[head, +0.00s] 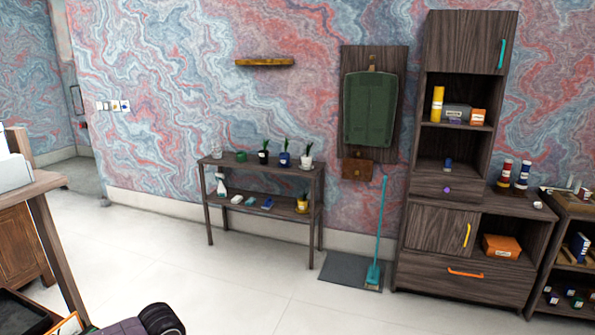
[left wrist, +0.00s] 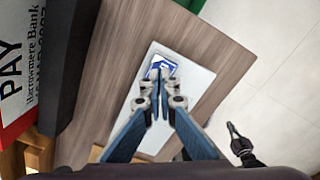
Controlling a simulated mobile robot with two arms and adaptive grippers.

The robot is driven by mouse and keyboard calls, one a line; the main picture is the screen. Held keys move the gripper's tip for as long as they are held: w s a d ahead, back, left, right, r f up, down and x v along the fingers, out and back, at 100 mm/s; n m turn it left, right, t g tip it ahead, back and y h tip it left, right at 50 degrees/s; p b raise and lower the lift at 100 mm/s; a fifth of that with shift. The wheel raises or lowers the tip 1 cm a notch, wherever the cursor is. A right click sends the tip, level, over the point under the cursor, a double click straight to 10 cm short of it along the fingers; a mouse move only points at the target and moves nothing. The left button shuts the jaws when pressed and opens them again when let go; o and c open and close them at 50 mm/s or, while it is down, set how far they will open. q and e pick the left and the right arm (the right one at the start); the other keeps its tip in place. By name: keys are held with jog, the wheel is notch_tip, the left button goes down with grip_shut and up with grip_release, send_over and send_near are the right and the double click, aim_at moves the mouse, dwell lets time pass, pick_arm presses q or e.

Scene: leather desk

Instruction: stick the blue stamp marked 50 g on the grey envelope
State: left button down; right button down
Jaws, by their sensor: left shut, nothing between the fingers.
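In the left wrist view a pale grey envelope (left wrist: 192,78) lies flat on a brown wooden surface (left wrist: 225,55). A small blue and white stamp (left wrist: 162,65) shows on its upper part, right at my fingertips. I cannot read the stamp's marking, and the fingers partly cover it. My left gripper (left wrist: 159,76) is shut and empty, pointing down over the stamp; whether it touches it I cannot tell. The head view shows neither envelope nor stamp.
The head view shows a shelf table (head: 262,165), a teal broom (head: 380,235), a dark cabinet (head: 440,235), and open floor (head: 220,290).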

pick_arm(q)
jog(key=shift+f+b, duration=0.65)
jog(key=shift+f, duration=0.25)
dwell(0.7)
jog(key=shift+r+p, duration=2.3)
jog(key=shift+r, duration=1.3)
jog(key=shift+f, duration=0.1)
